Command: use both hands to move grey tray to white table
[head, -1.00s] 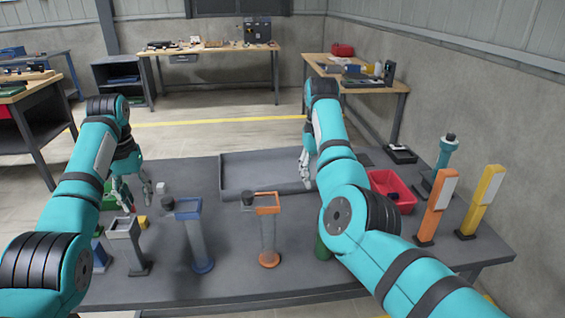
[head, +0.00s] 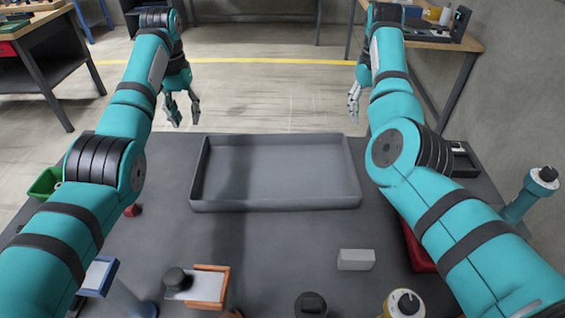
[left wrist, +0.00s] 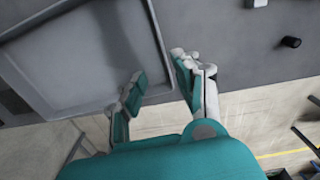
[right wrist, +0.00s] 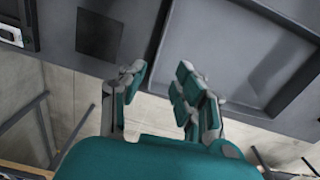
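The grey tray (head: 275,203), shallow and rectangular, lies on the dark grey table (head: 170,240), near its far edge. It looks empty. My left gripper (head: 182,112) is open and empty, above and beyond the tray's far left corner. In the left wrist view a side rim of the tray (left wrist: 158,40) runs between its spread fingers, which look apart from it. My right gripper (head: 353,105) is open and empty beyond the far right corner. The right wrist view shows the tray (right wrist: 225,50) just past its fingers. I cannot make out a white table.
A light grey block (head: 356,260), an orange stand (head: 205,285) and a blue-topped stand (head: 98,277) are on the near side. A green bin (head: 45,184) is at left, a red bin (head: 418,245) at right. Wooden-topped tables stand behind; floor beyond the table is open.

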